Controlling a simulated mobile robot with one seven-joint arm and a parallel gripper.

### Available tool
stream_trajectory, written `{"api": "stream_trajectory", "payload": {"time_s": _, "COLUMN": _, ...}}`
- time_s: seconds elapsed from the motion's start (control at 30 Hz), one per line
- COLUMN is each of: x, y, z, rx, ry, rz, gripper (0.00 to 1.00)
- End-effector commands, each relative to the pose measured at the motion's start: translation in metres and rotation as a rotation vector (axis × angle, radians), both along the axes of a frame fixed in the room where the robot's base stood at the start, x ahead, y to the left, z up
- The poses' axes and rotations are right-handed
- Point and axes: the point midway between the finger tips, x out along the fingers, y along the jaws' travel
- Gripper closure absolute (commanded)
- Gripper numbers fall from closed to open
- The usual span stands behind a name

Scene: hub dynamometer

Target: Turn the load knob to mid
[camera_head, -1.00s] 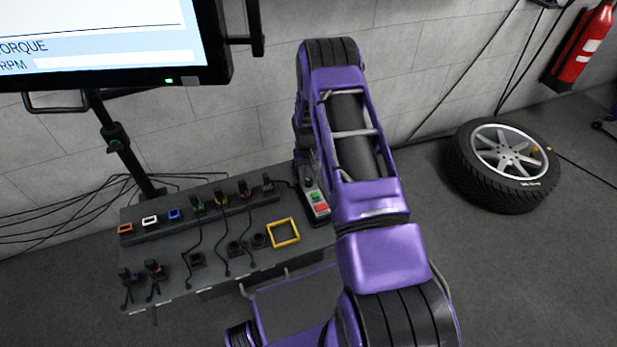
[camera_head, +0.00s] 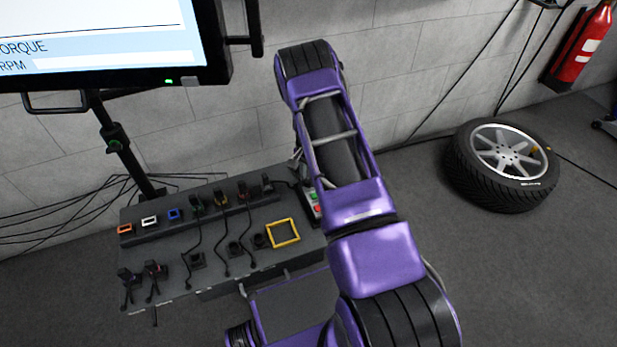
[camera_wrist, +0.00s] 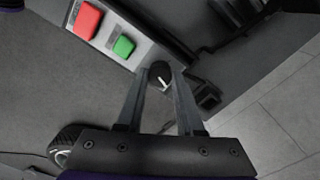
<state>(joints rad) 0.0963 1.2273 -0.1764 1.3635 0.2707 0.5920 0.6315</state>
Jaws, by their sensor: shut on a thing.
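The load knob (camera_wrist: 160,74) is a small dark round knob with a white pointer line, in the wrist view. It sits on the grey control box (camera_wrist: 135,22), past the green button (camera_wrist: 124,46) and the red button (camera_wrist: 87,20). My gripper (camera_wrist: 160,82) has its two fingers on either side of the knob and is shut on it. The knob's scale marks cannot be made out. In the head view my arm hides the knob and the fingers; the box's green button (camera_head: 313,196) and red button (camera_head: 318,208) show beside the arm.
A grey bench (camera_head: 215,262) holds several plugs, cables and a yellow square frame (camera_head: 283,233) left of my arm. A monitor (camera_head: 110,50) stands behind it. A tyre (camera_head: 503,165) lies on the floor at right, below a fire extinguisher (camera_head: 581,47).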

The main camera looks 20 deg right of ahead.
Motion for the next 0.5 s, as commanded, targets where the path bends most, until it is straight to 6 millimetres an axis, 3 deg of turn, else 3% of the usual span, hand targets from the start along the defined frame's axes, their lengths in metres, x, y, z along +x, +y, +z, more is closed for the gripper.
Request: {"api": "stream_trajectory", "payload": {"time_s": 0.5, "x": 0.0, "y": 0.0001, "z": 0.0, "rx": 0.0, "ry": 0.0, "rz": -0.087, "gripper": 1.0}}
